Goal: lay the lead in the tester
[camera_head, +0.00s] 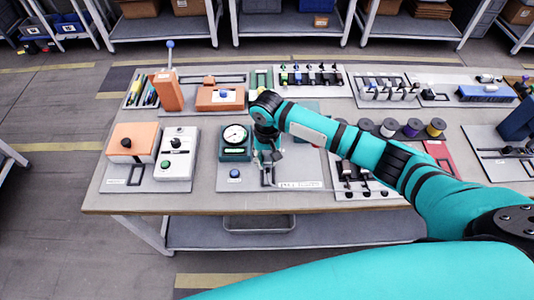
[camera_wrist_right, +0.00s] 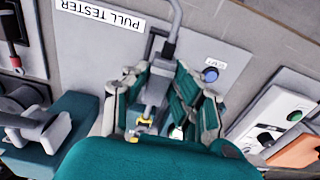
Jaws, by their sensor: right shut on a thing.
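The pull tester, a green box with a round dial (camera_head: 235,136), stands on a grey base plate (camera_head: 228,184) at the front of the bench. My right gripper (camera_head: 268,172) is just right of the dial, low over the plate. In the right wrist view my gripper (camera_wrist_right: 157,92) is shut on the grey lead (camera_wrist_right: 172,38), which runs up from between the fingers past the "PULL TESTER" label (camera_wrist_right: 103,14). The lead's lower end near the yellow bits is partly hidden. I cannot tell whether the lead touches the tester. My left gripper is out of view.
A blue button (camera_head: 235,173) sits on the plate left of my gripper. A white control box (camera_head: 177,153) and an orange box (camera_head: 132,142) stand further left. Black clamps (camera_head: 357,180) stand close on the right. Spools (camera_head: 412,128) line up behind my arm.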

